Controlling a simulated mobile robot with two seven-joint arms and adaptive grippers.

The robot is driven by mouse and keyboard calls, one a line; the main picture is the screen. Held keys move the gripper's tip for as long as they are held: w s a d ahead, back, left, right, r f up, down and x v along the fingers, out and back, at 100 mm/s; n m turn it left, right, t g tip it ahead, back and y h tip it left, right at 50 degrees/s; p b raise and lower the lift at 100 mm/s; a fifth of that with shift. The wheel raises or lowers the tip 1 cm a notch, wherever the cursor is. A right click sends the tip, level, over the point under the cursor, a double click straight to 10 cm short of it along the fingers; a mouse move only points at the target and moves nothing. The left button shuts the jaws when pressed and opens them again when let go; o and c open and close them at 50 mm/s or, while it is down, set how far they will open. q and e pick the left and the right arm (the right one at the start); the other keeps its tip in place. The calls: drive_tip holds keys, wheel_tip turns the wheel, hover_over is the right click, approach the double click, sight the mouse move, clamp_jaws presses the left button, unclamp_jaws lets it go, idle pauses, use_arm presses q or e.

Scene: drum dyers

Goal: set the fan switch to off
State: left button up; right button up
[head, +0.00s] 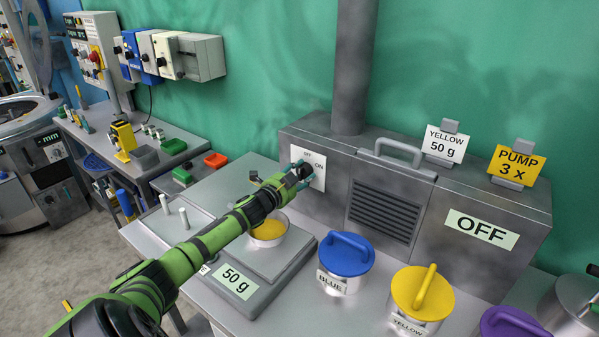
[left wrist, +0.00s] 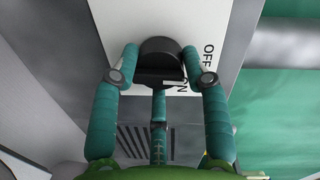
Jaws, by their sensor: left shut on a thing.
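The fan switch is a white plate (head: 320,181) with OFF and ON marks and a black knob (left wrist: 158,62), on the front of the grey metal fan housing (head: 455,190). The plate also shows in the left wrist view (left wrist: 210,22). My left gripper (head: 301,171) is shut on the knob, with its teal fingers on both sides of it in the left wrist view. The fingers partly hide the knob, and I cannot tell exactly which mark it points to. A sign (head: 481,229) on the housing reads OFF. My right gripper is not in view.
Below my left arm stands a scale (head: 237,283) reading 50 g, with a bowl (head: 268,234) of yellow powder. Blue (head: 346,254), yellow (head: 422,292) and purple (head: 512,324) lidded jars stand to its right. A vent pipe (head: 354,70) rises behind.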

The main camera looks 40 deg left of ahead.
use_arm(q)
drive_tip(key=shift+d+r, duration=0.1)
drive_tip(key=shift+d, duration=0.1)
idle(0.4)
drive_tip(key=o, duration=1.1)
drive_tip(key=shift+w+d, duration=0.15)
drive_tip(key=shift+s, duration=0.75)
drive_tip(key=s, duration=0.3)
drive_tip(key=s+d, duration=0.1)
drive_tip(key=s, duration=0.3)
drive_tip(key=s+r, duration=0.1)
drive_tip(key=s, duration=0.2)
drive_tip(key=shift+s+d, duration=0.2)
drive_tip(key=shift+d, duration=0.2)
